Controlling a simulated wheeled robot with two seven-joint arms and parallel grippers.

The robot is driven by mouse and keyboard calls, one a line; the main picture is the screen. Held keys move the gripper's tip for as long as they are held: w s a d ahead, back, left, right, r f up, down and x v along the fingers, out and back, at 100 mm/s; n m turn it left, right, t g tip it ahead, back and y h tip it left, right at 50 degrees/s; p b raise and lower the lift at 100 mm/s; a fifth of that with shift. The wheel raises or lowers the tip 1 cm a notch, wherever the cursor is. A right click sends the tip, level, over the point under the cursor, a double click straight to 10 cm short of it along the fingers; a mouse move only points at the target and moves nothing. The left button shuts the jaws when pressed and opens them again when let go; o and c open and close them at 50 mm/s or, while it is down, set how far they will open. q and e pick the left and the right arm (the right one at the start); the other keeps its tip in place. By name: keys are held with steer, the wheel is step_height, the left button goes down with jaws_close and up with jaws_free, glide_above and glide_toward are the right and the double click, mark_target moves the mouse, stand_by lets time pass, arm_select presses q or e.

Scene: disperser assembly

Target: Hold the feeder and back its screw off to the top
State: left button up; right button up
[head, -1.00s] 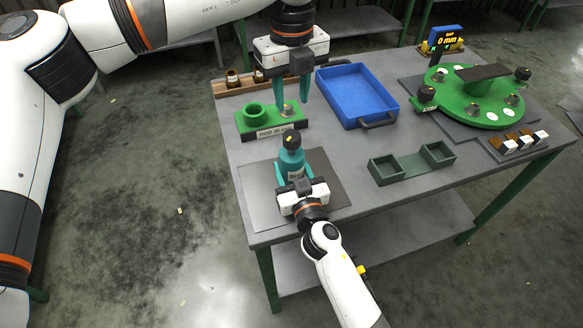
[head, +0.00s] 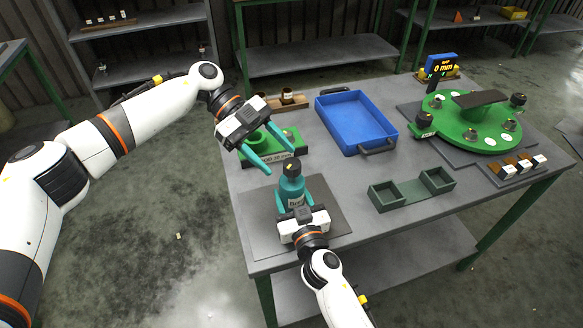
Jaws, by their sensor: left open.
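The feeder (head: 292,190), a teal bottle-like body with a pale label, stands upright on a dark grey mat (head: 329,218) at the table's near left. Its black screw knob (head: 291,167) is on top and carries a small yellow mark. My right gripper (head: 295,203) comes from the near side with its teal fingers on either side of the body, closed around it. My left gripper (head: 280,161) is open and empty, tilted, with its fingers pointing down right just behind and left of the knob. It looks apart from the knob, though the depth is hard to judge.
A green block with a ring (head: 291,133) is partly hidden behind my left gripper. Brown cups (head: 287,95) sit behind.

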mark_target(291, 167)
arm_select(q)
steer(key=w+a+f+n+t+h, duration=0.3)
steer(key=a+f+n+h, duration=0.25)
steer(key=a+h, duration=0.25)
steer(key=shift+n, duration=0.25)
steer(key=x, duration=1.2)
steer(key=shift+d+r, duration=0.1)
steer(key=shift+r, duration=0.15)
steer(key=c, duration=1)
